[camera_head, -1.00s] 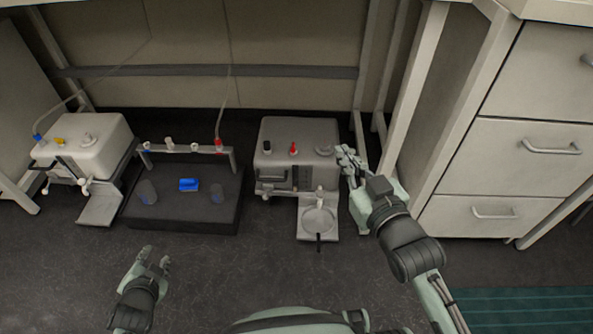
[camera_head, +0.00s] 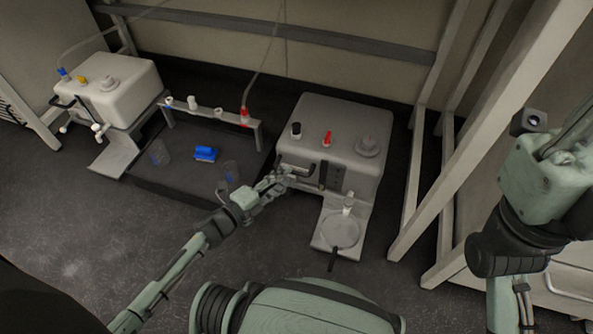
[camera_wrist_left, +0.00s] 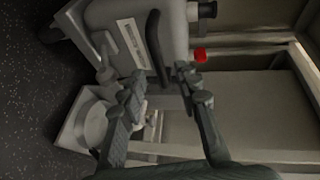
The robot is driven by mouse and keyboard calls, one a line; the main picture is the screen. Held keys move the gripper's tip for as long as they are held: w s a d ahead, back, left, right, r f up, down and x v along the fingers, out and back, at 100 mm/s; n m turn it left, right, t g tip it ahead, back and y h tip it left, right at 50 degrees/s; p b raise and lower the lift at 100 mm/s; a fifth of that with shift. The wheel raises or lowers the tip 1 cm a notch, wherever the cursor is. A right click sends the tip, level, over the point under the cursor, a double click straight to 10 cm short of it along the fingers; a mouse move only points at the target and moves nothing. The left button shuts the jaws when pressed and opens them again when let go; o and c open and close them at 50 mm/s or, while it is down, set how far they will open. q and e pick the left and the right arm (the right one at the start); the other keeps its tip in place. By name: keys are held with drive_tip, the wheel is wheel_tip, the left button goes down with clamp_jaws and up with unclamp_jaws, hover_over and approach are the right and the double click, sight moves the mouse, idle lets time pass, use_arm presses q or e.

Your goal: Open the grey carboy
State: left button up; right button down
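The grey carboy (camera_head: 345,115) stands right of centre in the head view, with a black cap (camera_head: 296,130), a red cap (camera_head: 327,138) and a larger grey lid (camera_head: 368,146) on top. My left gripper (camera_head: 277,182) is at its front left, by the dark front handle (camera_head: 297,171). In the left wrist view the carboy (camera_wrist_left: 108,14) fills the upper left, and the left gripper's fingers (camera_wrist_left: 160,88) are apart with nothing clearly held. Contact with the handle cannot be told. My right gripper (camera_head: 560,150) is raised at the right edge, its fingers unclear.
A white carboy (camera_head: 120,80) stands at the far left. A dark tray (camera_head: 180,188) between them holds a blue item (camera_head: 205,153) and clear cups, behind it a rack (camera_head: 212,112). A round plate (camera_head: 341,232) with a small bottle lies before the grey carboy. Frame posts (camera_head: 470,150) stand to the right.

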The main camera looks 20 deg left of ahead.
use_arm(q)
drive_tip(key=shift+b+x, duration=0.45)
drive_tip(key=shift+x, duration=1.85)
drive_tip(key=shift+c, duration=0.3)
clamp_jaws()
